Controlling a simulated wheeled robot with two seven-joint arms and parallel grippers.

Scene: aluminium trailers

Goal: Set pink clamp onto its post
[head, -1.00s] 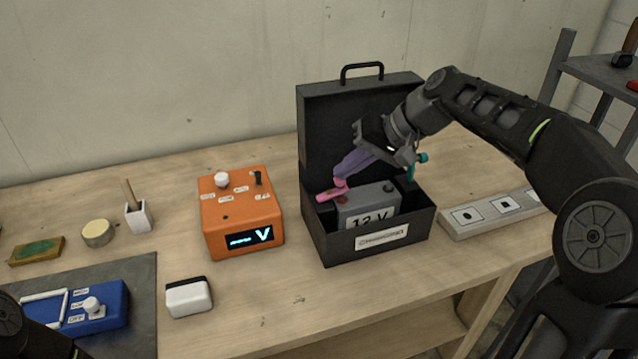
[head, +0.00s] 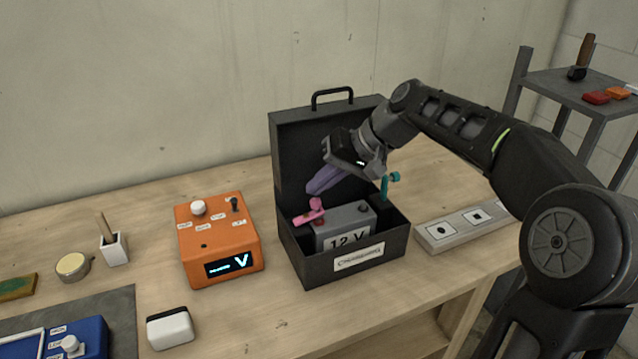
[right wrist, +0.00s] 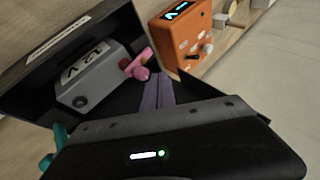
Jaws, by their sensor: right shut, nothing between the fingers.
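The pink clamp (head: 310,213) sits at the left end of the grey 12 V battery (head: 345,226), inside the open black case (head: 290,262). It also shows at the battery's end in the right wrist view (right wrist: 137,65). The post under it is hidden, so I cannot tell whether it is seated. My right gripper (head: 312,188) has purple fingers, closed together and empty, just above and behind the clamp, apart from it. The fingers also show in the right wrist view (right wrist: 158,90). My left gripper is out of view.
A teal clamp (head: 386,187) stands at the case's right side. An orange meter (head: 218,240) is left of the case, and a pale strip with dark symbols (head: 462,226) is right. The case lid (head: 290,145) stands upright behind the battery. A white-and-black block (head: 169,328) lies in front.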

